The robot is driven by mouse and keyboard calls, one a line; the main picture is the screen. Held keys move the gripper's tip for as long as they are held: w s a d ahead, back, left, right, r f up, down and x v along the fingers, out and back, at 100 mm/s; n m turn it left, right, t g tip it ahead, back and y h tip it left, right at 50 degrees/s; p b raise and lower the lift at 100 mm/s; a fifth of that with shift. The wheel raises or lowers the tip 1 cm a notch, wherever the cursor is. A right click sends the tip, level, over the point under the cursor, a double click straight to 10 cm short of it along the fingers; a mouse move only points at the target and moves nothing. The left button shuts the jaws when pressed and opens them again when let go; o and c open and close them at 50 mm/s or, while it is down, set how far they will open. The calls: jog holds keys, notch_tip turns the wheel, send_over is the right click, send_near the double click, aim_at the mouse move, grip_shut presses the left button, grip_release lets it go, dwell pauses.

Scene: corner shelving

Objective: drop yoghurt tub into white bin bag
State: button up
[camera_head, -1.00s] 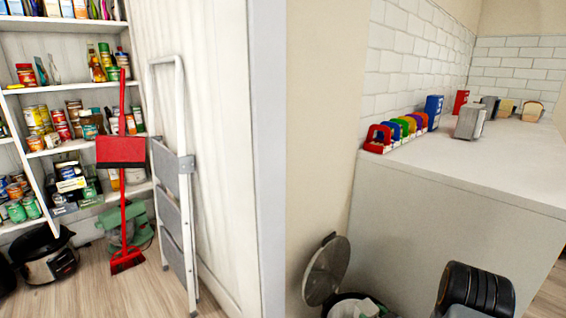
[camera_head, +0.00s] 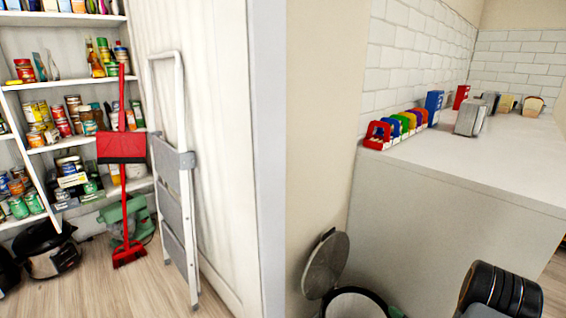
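A round bin stands on the floor at the bottom edge, cut off by the frame, with its grey lid (camera_head: 326,264) swung up. The pale lining inside its dark rim looks like the white bin bag (camera_head: 356,304); only its upper part shows. I cannot make out a yoghurt tub anywhere in view. My gripper is out of view; only a black part of my arm shows at the lower right, so I cannot tell whether it holds anything.
A white counter (camera_head: 480,165) carries a row of coloured holders (camera_head: 402,124) and a metal napkin dispenser (camera_head: 470,117). A wall end separates it from pantry shelves (camera_head: 75,85), a red broom (camera_head: 122,150) and a folded step ladder (camera_head: 174,175).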

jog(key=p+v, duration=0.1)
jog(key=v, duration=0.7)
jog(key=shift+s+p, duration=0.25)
jog(key=shift+p, duration=0.05)
